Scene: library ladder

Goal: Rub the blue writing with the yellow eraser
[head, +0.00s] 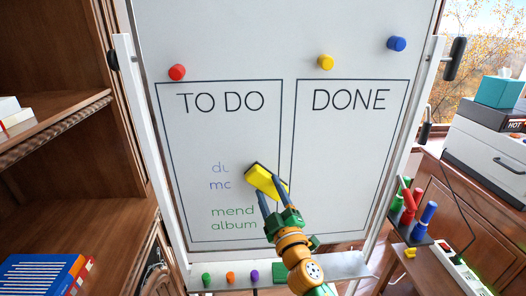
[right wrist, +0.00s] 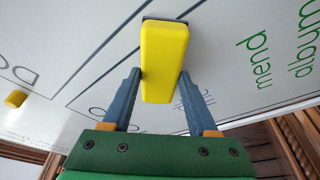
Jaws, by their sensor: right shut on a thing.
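The blue writing (head: 220,184) is on the whiteboard under TO DO, in two short, pale lines. Only the letters left of the eraser show, reading about "du" and "mc". The yellow eraser (head: 262,179) is just right of them, tilted, its dark pad side toward the board. It seems to touch the board. My right gripper (head: 273,194) is shut on the eraser. In the right wrist view the yellow eraser (right wrist: 163,62) is between both fingers, and its dark pad edge shows against the board. My left gripper is out of view.
Green writing (head: 234,218), "mend album", is below the blue. Red (head: 177,72), yellow (head: 326,62) and blue (head: 397,44) magnets are higher up. The board's tray (head: 335,268) holds small coloured things. A shelf (head: 60,125) stands left, a desk (head: 470,225) right.

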